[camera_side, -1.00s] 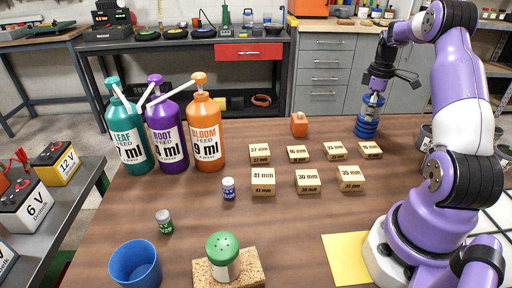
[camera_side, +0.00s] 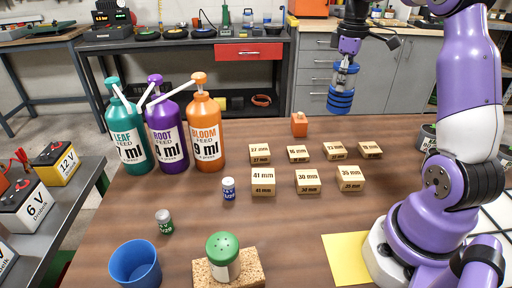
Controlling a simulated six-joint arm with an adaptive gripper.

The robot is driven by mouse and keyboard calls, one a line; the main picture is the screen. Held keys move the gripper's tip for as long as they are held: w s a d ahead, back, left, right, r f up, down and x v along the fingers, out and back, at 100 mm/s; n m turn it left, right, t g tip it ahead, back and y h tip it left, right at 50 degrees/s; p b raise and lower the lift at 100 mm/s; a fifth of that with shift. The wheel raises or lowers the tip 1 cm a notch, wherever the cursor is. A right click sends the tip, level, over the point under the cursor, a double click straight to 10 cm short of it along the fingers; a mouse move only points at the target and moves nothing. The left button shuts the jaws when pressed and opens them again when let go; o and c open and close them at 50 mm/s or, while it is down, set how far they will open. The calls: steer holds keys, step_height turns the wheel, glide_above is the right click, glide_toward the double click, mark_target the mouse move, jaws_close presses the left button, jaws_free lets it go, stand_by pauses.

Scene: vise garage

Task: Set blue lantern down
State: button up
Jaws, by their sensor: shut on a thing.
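The blue lantern (camera_side: 341,98) has stacked blue rings and a clear upper part. It hangs upright below my gripper (camera_side: 346,68), above the far right part of the table. My gripper is shut on its top. Its base is clear of the tabletop, in front of the grey cabinet in the picture. The fingertips are small and partly hidden against the lantern's top.
Several wooden blocks with mm labels (camera_side: 308,181) stand in two rows on the brown table (camera_side: 300,235). A small orange bottle (camera_side: 299,124) stands behind them. Pump bottles (camera_side: 206,130) stand left. A yellow sheet (camera_side: 346,259) lies by my base.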

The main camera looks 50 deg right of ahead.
steer(key=w+a+r+m, duration=0.1)
steer(key=a+m, duration=0.1)
steer(key=a, duration=2.1)
steer(key=shift+a+r+m, duration=0.15)
steer(key=shift+a+m, duration=0.15)
steer(key=shift+m, duration=0.1)
steer(key=s+a+f+n, duration=0.1)
steer(key=s+a+n, duration=0.1)
steer(key=s+a, duration=1)
steer(key=shift+w+d+f, duration=0.9)
steer(key=shift+d+f, duration=0.75)
steer(key=shift+f, duration=0.15)
steer(key=shift+w+d+f, duration=0.9)
steer(key=shift+d+f, duration=0.75)
steer(key=shift+f, duration=0.2)
steer(key=shift+w+d+f, duration=0.9)
steer(key=shift+d+f, duration=0.75)
steer(key=shift+f, duration=0.15)
